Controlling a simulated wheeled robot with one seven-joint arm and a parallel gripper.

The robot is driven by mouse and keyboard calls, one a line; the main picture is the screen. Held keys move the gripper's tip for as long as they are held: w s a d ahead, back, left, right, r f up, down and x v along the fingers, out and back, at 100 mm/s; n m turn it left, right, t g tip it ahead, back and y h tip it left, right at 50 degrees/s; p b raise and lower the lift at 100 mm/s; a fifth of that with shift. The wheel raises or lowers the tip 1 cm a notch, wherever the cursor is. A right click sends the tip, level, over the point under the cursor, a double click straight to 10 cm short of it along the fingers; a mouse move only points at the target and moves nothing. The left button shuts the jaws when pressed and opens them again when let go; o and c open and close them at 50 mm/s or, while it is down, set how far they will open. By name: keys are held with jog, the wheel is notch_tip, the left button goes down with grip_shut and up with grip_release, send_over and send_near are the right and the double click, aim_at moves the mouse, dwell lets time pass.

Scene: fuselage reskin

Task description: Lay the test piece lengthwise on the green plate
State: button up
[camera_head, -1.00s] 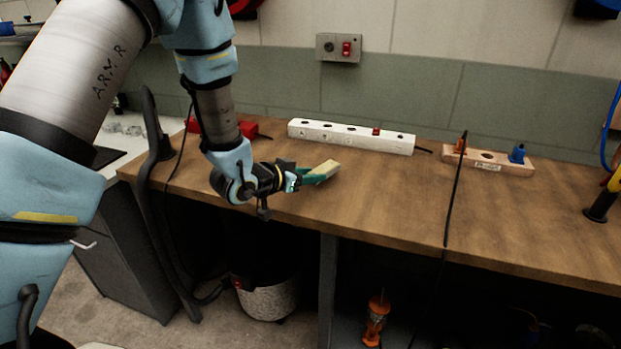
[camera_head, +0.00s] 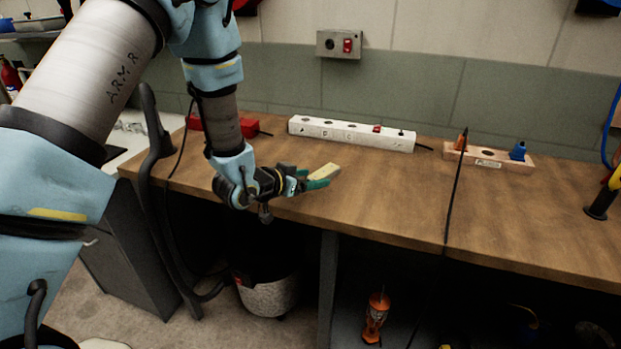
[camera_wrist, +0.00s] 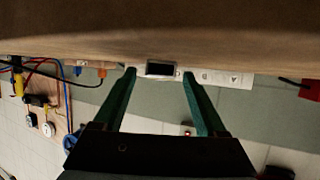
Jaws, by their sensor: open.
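The test piece, a pale tan block (camera_head: 325,171), is at the front part of the wooden bench, just beyond my fingertips. My gripper (camera_head: 317,178) has green fingers and is open, low over the bench near its front edge. In the wrist view, a small block end with a dark face and light rim (camera_wrist: 160,68) shows between the spread fingertips, with a gap on each side. I cannot tell what the block rests on. I cannot make out a green plate in either view; the green seen near the block is my fingers.
A white power strip (camera_head: 350,134) lies behind the gripper along the wall. A wooden holder (camera_head: 489,159) with orange and blue items stands to the right, with a black cable (camera_head: 454,195) hanging before it. The bench (camera_head: 390,200) between is clear.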

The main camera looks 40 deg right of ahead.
jog(key=shift+r, duration=0.25)
jog(key=b+v, duration=0.2)
jog(key=v, duration=1)
